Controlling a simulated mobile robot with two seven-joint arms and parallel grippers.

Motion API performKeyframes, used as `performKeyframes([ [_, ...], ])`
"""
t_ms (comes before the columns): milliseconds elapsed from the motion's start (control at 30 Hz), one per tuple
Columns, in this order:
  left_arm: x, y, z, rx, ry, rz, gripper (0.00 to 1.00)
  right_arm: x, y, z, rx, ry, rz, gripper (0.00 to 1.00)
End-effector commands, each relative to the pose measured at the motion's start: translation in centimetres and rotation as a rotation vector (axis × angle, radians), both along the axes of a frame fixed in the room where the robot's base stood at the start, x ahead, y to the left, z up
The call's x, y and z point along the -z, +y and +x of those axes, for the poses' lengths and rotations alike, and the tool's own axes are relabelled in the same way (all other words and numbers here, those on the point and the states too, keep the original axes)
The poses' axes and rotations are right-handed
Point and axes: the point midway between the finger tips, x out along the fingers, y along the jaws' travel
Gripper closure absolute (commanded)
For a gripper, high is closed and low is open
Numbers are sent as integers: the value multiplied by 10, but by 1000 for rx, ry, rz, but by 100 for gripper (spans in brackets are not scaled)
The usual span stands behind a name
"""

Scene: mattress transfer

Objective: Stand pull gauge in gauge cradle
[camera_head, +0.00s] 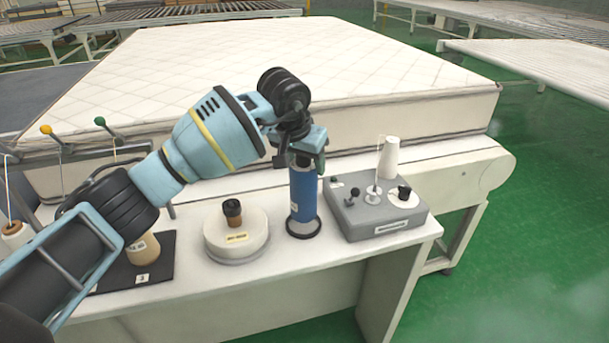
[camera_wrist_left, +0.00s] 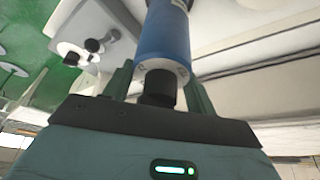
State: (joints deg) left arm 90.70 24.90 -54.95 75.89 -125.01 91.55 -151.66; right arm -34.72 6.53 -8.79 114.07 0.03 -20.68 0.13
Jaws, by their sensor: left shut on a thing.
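The blue upright cylinder (camera_head: 303,195), which I take to be the pull gauge, has a dark top and a pale label. My left gripper (camera_head: 307,160) reaches over it from above and is shut on its dark top end. In the left wrist view the blue body (camera_wrist_left: 165,35) extends away from the fingers, with its dark knob (camera_wrist_left: 157,88) between them. A dark ring (camera_head: 303,228) surrounds the gauge's lower end at table level. I cannot tell whether this ring is the gauge cradle or part of the gauge. My right gripper is not in view.
A grey control box (camera_head: 376,212) with knobs and a white cone (camera_head: 389,157) stands close right of the gauge. A round white base (camera_head: 237,240) with a brown-black piece (camera_head: 233,212) stands left. A tan cone (camera_head: 143,250) sits on a black mat. The mattress (camera_head: 290,60) lies behind.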

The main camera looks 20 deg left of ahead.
Motion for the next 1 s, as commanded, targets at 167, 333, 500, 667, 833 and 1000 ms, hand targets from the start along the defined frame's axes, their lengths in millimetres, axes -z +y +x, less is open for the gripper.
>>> performKeyframes([
  [167, 13, 0, -1, 0, -1, -1, 100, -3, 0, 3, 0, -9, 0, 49],
  [333, 33, -1, 0, 0, -2, -3, 100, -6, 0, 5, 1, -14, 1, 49],
  [500, 34, 0, 0, 0, -5, -2, 100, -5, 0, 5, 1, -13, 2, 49],
  [667, 36, 0, 0, 0, -3, -1, 100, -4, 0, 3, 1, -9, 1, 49],
  [833, 40, 0, 0, 0, 0, 0, 33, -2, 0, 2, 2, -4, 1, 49],
  [1000, 40, 0, 0, 0, 1, 0, 22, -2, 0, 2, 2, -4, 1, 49],
])
